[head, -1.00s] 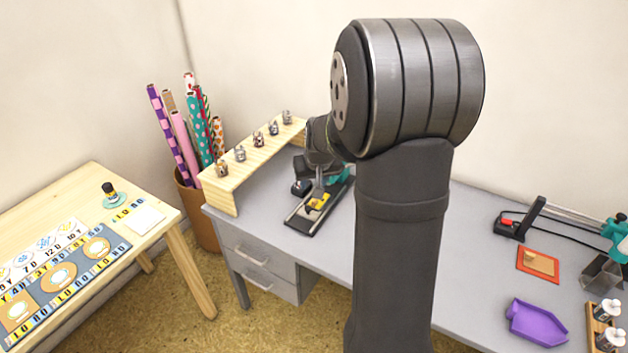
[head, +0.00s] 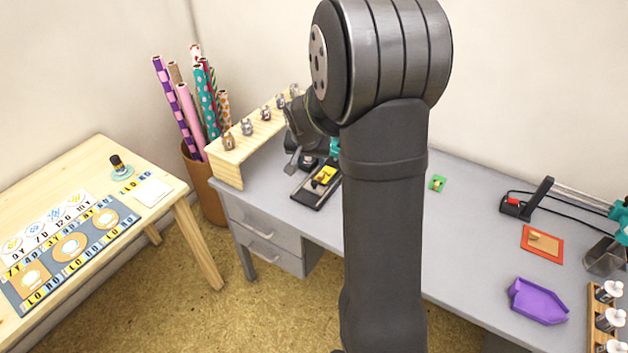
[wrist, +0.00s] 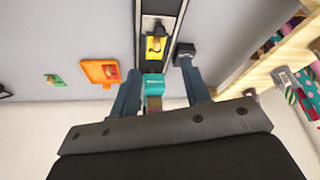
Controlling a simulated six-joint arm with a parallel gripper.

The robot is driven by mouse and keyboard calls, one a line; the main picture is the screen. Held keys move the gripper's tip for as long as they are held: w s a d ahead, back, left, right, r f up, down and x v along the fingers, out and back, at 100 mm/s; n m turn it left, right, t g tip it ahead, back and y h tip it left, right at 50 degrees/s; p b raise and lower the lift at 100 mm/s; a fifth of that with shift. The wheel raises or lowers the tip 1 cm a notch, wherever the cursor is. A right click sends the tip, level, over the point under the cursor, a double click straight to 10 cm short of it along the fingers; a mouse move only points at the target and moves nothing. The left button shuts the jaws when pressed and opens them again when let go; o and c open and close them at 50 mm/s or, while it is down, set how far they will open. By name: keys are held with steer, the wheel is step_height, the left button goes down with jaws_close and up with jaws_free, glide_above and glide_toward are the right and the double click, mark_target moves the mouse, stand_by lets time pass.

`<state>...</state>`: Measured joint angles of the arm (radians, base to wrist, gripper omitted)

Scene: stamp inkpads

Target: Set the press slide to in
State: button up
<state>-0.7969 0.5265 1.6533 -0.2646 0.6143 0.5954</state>
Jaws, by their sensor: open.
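The press has a dark track (head: 304,196) with metal rails on the grey desk. A yellow slide (head: 326,175) sits on the track, with a small object on top. It also shows in the wrist view (wrist: 154,47), between the rails and just beyond the teal press part (wrist: 153,82). My gripper (wrist: 159,76) is open, its two fingers spread on either side of the teal part. Nothing shows held between them, and I cannot tell if they touch the press. In the head view my arm partly hides the press's far end.
A black block (wrist: 185,54) is close beside the right finger. The wooden rack (head: 228,171) of small items stands left of the press. An orange pad (wrist: 98,73) and a green pad (head: 438,183) lie on the desk. The desk is clear between these pads.

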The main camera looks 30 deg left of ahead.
mark_target(315, 182)
steer(key=x, duration=1.5)
steer(key=shift+d, duration=0.1)
jaws_close()
